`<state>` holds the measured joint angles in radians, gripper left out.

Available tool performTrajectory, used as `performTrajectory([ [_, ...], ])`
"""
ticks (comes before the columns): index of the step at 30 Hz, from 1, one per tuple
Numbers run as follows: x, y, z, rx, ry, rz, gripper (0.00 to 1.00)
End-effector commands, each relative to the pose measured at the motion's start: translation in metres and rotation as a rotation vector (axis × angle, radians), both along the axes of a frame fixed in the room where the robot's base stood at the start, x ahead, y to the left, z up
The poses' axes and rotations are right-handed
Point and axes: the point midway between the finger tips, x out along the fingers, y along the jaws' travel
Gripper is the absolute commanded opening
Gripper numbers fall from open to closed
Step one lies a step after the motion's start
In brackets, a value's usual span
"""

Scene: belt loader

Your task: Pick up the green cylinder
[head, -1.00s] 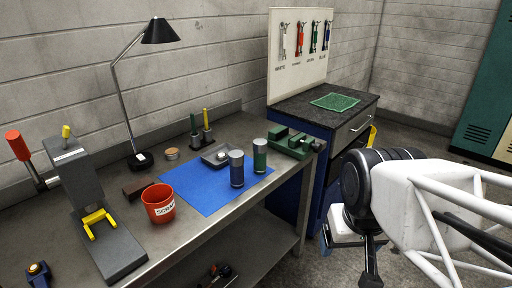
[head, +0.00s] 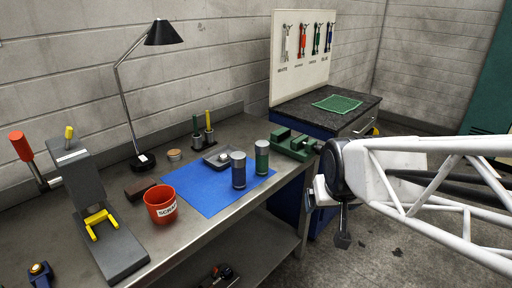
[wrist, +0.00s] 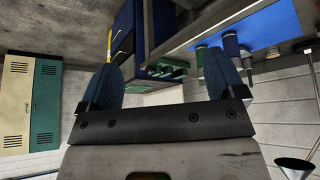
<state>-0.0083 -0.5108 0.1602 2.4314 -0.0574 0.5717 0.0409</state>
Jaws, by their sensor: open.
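The green cylinder (head: 262,158) stands upright with a grey top on the blue mat (head: 205,196), near the mat's right end. A blue cylinder (head: 238,170) of similar shape stands close to its left. My gripper (wrist: 163,80) is open and empty, its two blue-padded fingers spread apart in the wrist view. In the head view my gripper (head: 343,238) hangs to the right of the bench, over the floor, well apart from the cylinder.
A green vise (head: 292,145) sits right of the cylinder. A small grey tray (head: 218,160), a red scrap cup (head: 160,204) and a lamp (head: 142,160) stand to the left. A black-topped cabinet (head: 316,112) is beyond. Clear floor lies below my gripper.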

Motion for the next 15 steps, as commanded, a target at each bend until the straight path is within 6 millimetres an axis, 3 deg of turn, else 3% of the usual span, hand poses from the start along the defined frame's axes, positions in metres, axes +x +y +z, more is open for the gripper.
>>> performTrajectory([
  [3, 0.047, 0.003, -0.006, -0.005, -0.094, 0.017, 0.89],
  [15, 0.185, 0.025, -0.026, 0.006, -0.424, 0.089, 0.89],
])
